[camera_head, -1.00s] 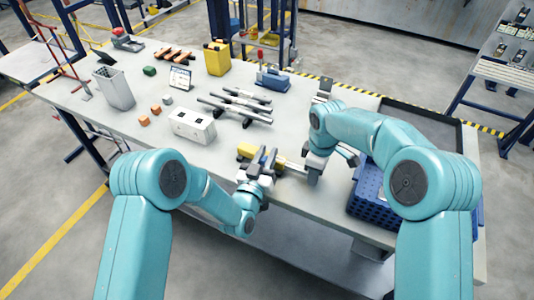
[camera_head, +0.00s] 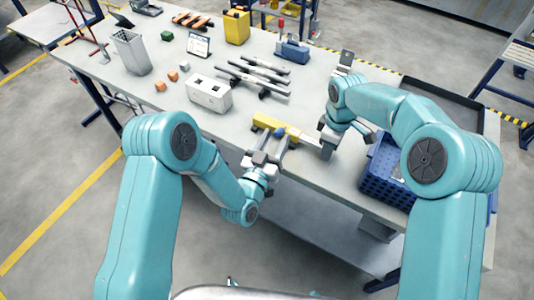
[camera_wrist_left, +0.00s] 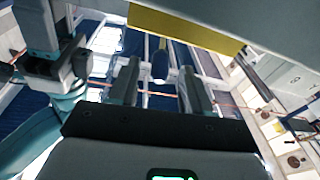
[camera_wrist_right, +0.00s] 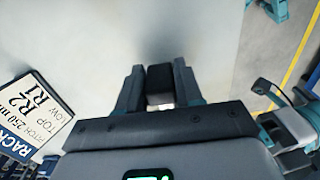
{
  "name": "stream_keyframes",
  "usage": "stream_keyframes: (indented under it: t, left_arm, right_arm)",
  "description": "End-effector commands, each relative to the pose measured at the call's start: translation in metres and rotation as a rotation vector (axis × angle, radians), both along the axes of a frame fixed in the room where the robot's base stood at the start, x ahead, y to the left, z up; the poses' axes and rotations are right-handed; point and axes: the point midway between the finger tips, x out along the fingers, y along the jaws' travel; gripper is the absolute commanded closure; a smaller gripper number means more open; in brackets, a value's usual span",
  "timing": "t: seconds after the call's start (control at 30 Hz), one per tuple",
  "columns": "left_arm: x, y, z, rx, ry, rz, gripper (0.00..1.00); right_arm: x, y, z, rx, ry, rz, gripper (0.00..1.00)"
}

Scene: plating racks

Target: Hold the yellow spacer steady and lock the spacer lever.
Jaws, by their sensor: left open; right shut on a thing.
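The yellow spacer (camera_head: 268,123) lies near the table's front edge, with a pale bar running right from it. Its yellow body also shows across the top of the left wrist view (camera_wrist_left: 185,28). My left gripper (camera_head: 276,137) is open at the spacer's near side. In the left wrist view a dark blue knob on a yellow stem (camera_wrist_left: 160,64) shows between the open fingers, apart from both; I cannot tell if it is the lever. My right gripper (camera_head: 327,146) is at the bar's right end, shut on a small dark block (camera_wrist_right: 159,80). The block's link to the bar is hidden.
A white box (camera_head: 209,93) and grey bars on supports (camera_head: 252,78) stand behind the spacer. A blue crate (camera_head: 385,185) is right of my right gripper. A labelled card (camera_wrist_right: 32,112) shows in the right wrist view. The table's front edge is close below the spacer.

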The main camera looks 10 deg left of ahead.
Motion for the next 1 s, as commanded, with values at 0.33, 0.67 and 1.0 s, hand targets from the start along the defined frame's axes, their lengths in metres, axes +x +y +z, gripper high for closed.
stream_keyframes:
  t: [0.33,0.67,1.0]
  left_arm:
    - [-0.06,0.019,-0.008,-0.001,0.001,0.0,0.52]
    - [-0.066,0.022,-0.008,0.0,-0.001,0.001,0.52]
    - [-0.08,0.028,0.004,0.036,0.108,-0.02,0.52]
  right_arm:
    - [0.0,0.0,0.0,0.001,-0.001,0.0,1.0]
    - [0.0,0.0,0.001,0.001,-0.001,0.0,1.0]
    - [0.0,0.0,0.0,0.001,-0.001,0.0,1.0]
